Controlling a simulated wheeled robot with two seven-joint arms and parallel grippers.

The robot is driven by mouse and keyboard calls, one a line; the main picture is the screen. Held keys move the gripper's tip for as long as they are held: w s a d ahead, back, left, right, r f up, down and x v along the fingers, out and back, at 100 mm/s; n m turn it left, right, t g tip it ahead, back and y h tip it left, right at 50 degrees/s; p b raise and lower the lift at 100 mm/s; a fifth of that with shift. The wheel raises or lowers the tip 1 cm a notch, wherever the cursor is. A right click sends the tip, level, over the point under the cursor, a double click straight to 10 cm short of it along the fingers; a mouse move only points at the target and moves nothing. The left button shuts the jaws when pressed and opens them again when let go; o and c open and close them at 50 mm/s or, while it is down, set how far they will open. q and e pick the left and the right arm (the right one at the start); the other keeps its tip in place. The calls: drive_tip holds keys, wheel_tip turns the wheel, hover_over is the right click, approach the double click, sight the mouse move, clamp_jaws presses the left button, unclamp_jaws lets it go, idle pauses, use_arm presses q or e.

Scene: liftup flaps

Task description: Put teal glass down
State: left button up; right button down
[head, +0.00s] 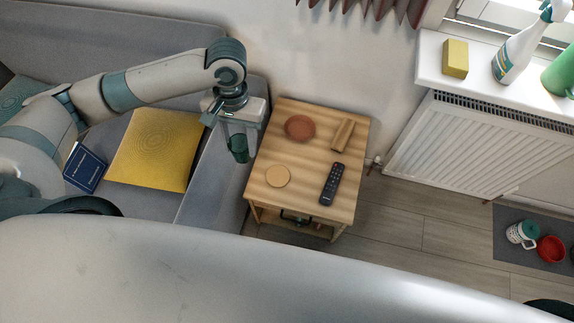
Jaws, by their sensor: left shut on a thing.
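My left gripper (237,131) points downward near the left edge of the wooden side table (303,158). It is shut on the teal glass (238,150), whose dark teal body shows below the fingers. The glass appears upright, over the gap between the sofa arm and the table or close to the table's left edge; its exact height is hard to tell. My right gripper is not in view.
On the table are a terracotta disc (300,127), a round tan coaster (278,176), a black remote (332,184) and a wooden block (343,134). Bare wood lies between them. The grey sofa arm (210,180) stands to the left; a white radiator (470,142) is right.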

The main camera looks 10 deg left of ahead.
use_arm(q)
drive_tip(key=shift+w+d, duration=0.2)
drive_tip(key=shift+w, duration=0.1)
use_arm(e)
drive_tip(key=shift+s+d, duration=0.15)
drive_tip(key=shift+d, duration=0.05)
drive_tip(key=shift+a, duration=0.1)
